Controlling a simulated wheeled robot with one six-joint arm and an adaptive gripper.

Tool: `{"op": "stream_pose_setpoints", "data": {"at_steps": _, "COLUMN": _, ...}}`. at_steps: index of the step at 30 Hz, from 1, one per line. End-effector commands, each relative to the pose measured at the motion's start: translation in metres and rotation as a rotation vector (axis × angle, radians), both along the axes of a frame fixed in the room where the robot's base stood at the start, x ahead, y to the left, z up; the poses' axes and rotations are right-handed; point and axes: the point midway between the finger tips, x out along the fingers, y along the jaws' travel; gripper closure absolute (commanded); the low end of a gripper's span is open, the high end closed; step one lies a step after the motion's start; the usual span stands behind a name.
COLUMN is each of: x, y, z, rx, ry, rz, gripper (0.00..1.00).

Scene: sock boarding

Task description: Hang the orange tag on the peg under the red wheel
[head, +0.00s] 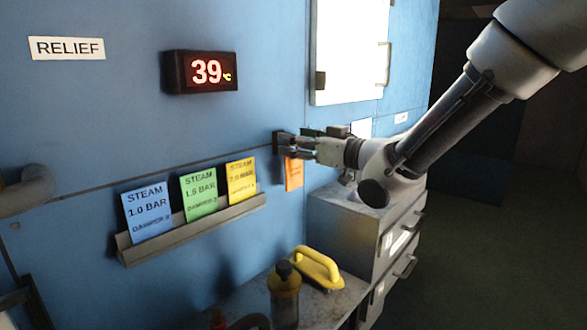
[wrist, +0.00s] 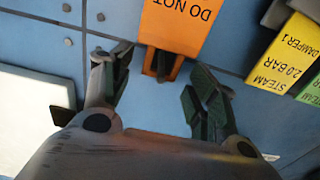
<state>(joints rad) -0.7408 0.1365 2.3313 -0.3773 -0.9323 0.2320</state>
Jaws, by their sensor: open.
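The orange tag (head: 294,173) hangs against the blue wall below a dark block in the head view, partly hidden behind my gripper (head: 310,146). In the wrist view the orange tag (wrist: 181,22) shows upside down with the words "DO NOT". A dark piece, seemingly a peg, shows at the tag's near end. My gripper (wrist: 160,88) is open, its fingers apart on either side of that end. I see no contact between fingers and tag. The red wheel and any peg under it are not in view.
A wall rack (head: 190,232) holds blue, green and yellow steam cards left of the tag. A bottle (head: 284,297) and a yellow-handled tool (head: 318,266) stand on the bench below. A grey drawer cabinet (head: 345,235) is under my arm. A temperature display (head: 201,72) is above.

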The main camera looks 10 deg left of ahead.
Motion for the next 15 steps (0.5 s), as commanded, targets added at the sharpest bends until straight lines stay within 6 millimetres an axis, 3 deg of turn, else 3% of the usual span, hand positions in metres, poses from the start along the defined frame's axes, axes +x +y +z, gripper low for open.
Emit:
{"op": "stream_pose_setpoints", "data": {"at_steps": 4, "x": 0.0081, "y": 0.0125, "z": 0.0000, "rx": 0.001, "ry": 0.000, "rz": -0.002, "gripper": 0.41}}
{"op": "stream_pose_setpoints", "data": {"at_steps": 11, "x": 0.0089, "y": 0.0134, "z": 0.0001, "rx": 0.000, "ry": 0.000, "rz": -0.002, "gripper": 0.41}}
{"op": "stream_pose_setpoints", "data": {"at_steps": 15, "x": 0.0089, "y": 0.0132, "z": 0.0001, "rx": 0.000, "ry": 0.000, "rz": -0.003, "gripper": 0.67}}
